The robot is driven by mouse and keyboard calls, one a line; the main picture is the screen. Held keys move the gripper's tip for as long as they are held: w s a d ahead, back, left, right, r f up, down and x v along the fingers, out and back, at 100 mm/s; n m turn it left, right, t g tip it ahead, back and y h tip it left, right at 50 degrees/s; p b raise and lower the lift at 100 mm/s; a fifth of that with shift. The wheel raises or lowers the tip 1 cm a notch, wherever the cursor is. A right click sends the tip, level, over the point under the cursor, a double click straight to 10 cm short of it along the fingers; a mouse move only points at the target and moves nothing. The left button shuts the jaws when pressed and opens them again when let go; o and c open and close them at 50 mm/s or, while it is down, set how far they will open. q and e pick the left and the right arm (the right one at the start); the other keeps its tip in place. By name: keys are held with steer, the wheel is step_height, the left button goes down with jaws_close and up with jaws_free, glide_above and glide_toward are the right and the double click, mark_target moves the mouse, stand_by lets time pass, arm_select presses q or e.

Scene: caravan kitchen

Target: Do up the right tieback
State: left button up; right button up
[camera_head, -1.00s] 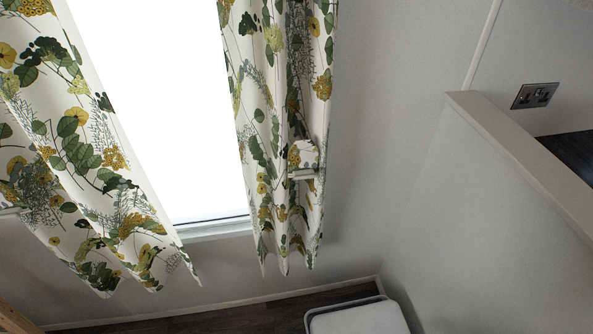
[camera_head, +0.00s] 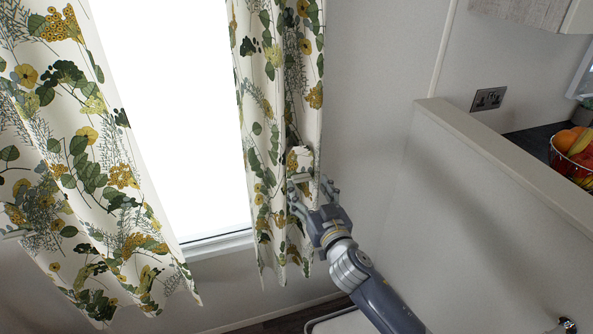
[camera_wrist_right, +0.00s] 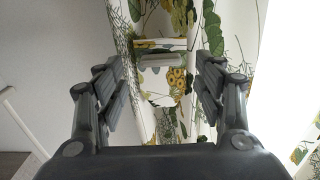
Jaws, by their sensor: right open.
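The right curtain (camera_head: 272,120) hangs at the window's right side, white with green leaves and yellow flowers. The right tieback (camera_head: 303,156), in the same fabric, sticks out from the curtain with a pale bar at its lower edge. My right gripper (camera_head: 313,191) is open just below and in front of it. In the right wrist view the tieback (camera_wrist_right: 162,87) and its pale bar show between the two open fingers of the right gripper (camera_wrist_right: 168,88), ahead of them. I cannot tell whether the fingers touch the fabric. My left gripper is out of view.
The left curtain (camera_head: 85,170) hangs at the left of the bright window (camera_head: 170,110). A pale half-wall (camera_head: 480,200) stands to the right of my right arm. Behind it a fruit basket (camera_head: 575,160) sits on a dark counter. Bare wall lies right of the curtain.

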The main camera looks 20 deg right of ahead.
mark_target(300, 174)
steer(key=w, duration=0.6)
steer(key=w+p, duration=0.1)
steer(key=w, duration=0.2)
steer(key=shift+w+a, duration=0.15)
steer(key=shift+a, duration=0.1)
jaws_close()
stand_by(0.6)
